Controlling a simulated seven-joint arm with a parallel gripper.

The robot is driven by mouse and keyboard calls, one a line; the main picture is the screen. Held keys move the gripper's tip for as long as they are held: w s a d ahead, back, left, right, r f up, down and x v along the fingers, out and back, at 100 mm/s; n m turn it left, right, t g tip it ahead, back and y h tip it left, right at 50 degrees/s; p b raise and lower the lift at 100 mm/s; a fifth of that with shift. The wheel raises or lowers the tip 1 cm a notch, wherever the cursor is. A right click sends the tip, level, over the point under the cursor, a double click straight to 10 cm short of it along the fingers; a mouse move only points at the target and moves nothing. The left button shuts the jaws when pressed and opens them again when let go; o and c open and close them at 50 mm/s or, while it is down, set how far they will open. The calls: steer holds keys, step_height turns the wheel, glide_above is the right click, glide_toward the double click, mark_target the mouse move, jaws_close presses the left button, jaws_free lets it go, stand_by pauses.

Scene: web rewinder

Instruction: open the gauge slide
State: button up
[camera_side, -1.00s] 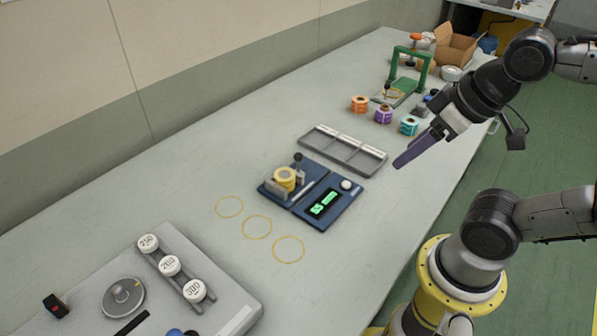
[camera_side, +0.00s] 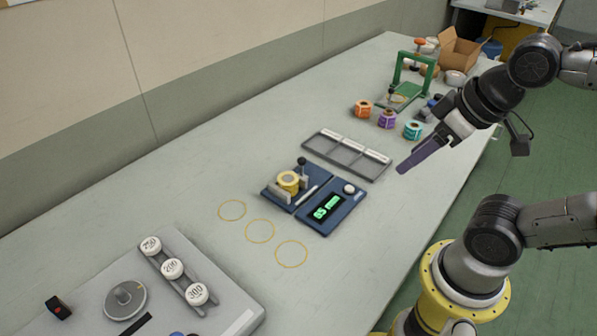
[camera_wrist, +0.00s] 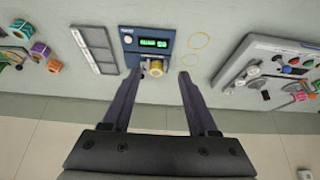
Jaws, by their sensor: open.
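The gauge is a blue block (camera_side: 334,217) with a lit green display (camera_side: 326,207) and a white knob, lying mid-table. On its left part, a yellow roll (camera_side: 289,182) sits between grey jaw pieces, with a black-knobbed post (camera_side: 301,162) behind it. Whether the jaws touch the roll is too small to tell. My gripper (camera_side: 404,168) is open and empty, above the table to the right of the gauge. In the wrist view, the fingertips (camera_wrist: 160,75) appear on either side of the yellow roll (camera_wrist: 157,68), but the side view shows them well apart from it.
A grey divided tray (camera_side: 345,157) lies just behind the gauge. Orange, purple and teal label rolls (camera_side: 387,119) and a green frame (camera_side: 417,72) stand farther back. A grey machine (camera_side: 190,285) with white numbered knobs is at front left. Yellow rings (camera_side: 260,231) mark bare table.

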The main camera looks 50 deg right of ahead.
steer(key=w+r+m, duration=0.4)
steer(key=w+r, duration=0.2)
steer(key=r, duration=0.1)
steer(key=m+g, duration=0.5)
steer(key=g, duration=0.1)
glide_above(302, 158)
step_height(302, 158, down, 12)
step_height(302, 158, down, 14)
steer(key=shift+r, duration=0.1)
jaws_close()
